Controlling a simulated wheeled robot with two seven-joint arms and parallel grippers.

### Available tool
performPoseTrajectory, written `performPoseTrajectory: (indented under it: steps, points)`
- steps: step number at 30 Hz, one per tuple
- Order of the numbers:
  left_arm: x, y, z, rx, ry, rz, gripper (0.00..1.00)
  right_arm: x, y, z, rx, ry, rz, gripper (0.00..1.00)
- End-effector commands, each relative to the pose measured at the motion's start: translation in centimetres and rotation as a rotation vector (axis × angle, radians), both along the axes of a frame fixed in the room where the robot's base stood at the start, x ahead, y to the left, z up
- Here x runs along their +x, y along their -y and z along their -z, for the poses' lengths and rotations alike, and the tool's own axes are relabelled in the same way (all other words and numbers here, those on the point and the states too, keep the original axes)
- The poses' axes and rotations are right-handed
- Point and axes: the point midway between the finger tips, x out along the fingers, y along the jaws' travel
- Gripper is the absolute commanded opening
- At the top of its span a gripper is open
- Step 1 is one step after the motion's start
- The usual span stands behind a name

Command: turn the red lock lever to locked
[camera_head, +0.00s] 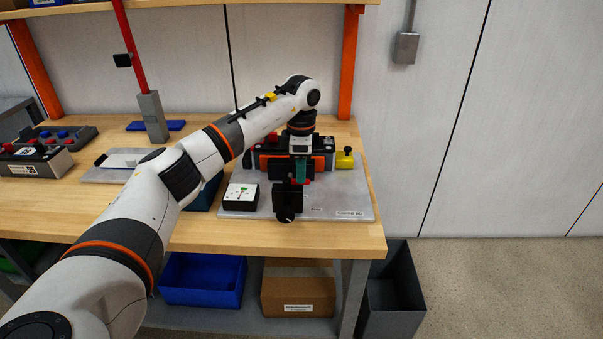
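My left arm reaches in from the left, and my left gripper (289,188) points down over the front of a black and orange pack module (327,145) on a grey plate. The dark fingers and wrist hide much of the module's front. A small bit of red (307,181) shows just right of the fingers; I cannot tell whether it is the lock lever, or its position. A teal part (300,170) shows between the dark gripper parts. Whether the fingers are open or shut on something is unclear. My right gripper is out of view.
The grey plate (352,200) carries a white-topped gauge box (240,197) at left and a yellow knob part (344,158) at right. A red pole with a grey block (152,118) stands further left. Blue bin (202,280) and cardboard box (298,292) are below the bench.

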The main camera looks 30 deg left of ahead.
Motion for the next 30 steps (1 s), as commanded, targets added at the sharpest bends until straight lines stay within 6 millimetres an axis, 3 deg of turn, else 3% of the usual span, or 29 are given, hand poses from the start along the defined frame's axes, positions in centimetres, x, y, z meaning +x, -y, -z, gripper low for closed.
performPoseTrajectory:
  steps: [6, 14, 15, 21, 30]
  points:
    - [0.0, 0.0, 1.8, 0.0, 0.0, 0.0, 0.33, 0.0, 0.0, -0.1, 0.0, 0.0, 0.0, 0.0]
    - [0.0, 0.0, 1.9, 0.0, 0.001, 0.0, 0.33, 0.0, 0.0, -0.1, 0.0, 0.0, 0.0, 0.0]
    - [0.0, 0.0, 1.9, 0.0, 0.001, 0.0, 0.31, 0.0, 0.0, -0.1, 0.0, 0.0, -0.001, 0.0]
    - [0.0, 0.0, 1.9, 0.0, 0.001, 0.0, 0.0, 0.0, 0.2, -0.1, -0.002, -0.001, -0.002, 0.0]
    - [0.1, 0.0, 1.8, 0.0, 0.001, -0.02, 0.0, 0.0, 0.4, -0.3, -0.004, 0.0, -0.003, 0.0]
